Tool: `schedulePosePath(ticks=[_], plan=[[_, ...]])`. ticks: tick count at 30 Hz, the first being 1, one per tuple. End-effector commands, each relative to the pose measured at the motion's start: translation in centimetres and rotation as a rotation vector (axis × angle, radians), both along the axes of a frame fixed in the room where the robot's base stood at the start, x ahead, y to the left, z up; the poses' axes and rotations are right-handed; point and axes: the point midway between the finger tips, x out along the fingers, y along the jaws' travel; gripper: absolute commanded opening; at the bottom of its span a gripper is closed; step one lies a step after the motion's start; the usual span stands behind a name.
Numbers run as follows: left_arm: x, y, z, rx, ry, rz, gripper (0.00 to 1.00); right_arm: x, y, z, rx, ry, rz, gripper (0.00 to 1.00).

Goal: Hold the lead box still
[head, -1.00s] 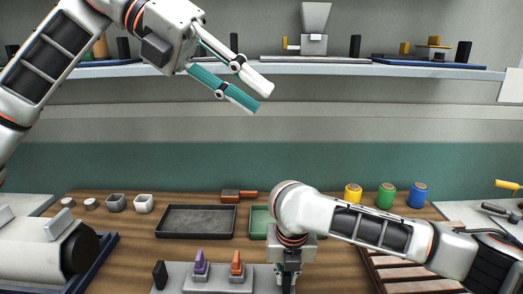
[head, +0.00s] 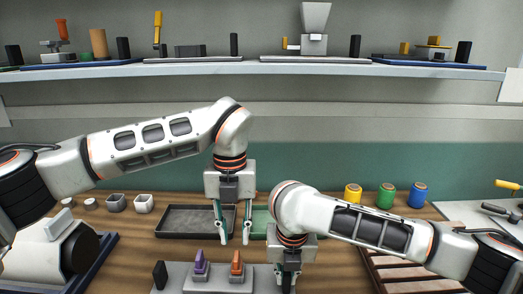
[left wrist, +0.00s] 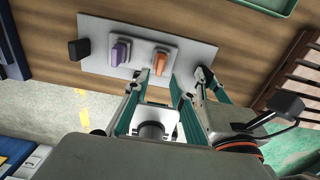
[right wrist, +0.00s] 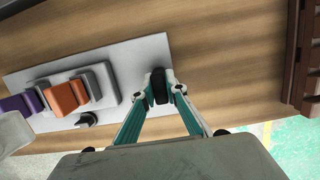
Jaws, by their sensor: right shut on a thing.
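A light grey plate (head: 175,272), which I take to be the lead box, lies on the wooden bench at the front. It also shows in the left wrist view (left wrist: 98,33) and the right wrist view (right wrist: 135,62). A purple piece (head: 200,262) and an orange piece (head: 236,262) stand on it. A black post (head: 160,274) rises at its left end. My right gripper (head: 287,280) is shut on the black post (right wrist: 160,84) at its right end. My left gripper (head: 232,242) is open and empty, pointing down above the plate near the orange piece.
A dark tray (head: 185,220) and a partly hidden green tray (head: 260,215) lie behind the plate. Small pots (head: 116,203) stand at the back left. Yellow, green and blue spools (head: 387,196) stand at the back right. A slatted brown rack (head: 400,272) lies on the right.

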Motion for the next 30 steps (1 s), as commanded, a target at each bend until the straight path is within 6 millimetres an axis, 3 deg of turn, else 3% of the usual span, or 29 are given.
schedulePosePath(ticks=[18,30], plan=[[-0.1,0.0,-7.1,0.001,0.003,0.000,0.24,0.0,0.0,0.0,0.000,-0.001,0.000,0.00],[0.0,0.0,-8.8,-0.001,0.000,-0.001,0.24,0.0,0.0,0.0,0.000,-0.001,0.000,0.00]])
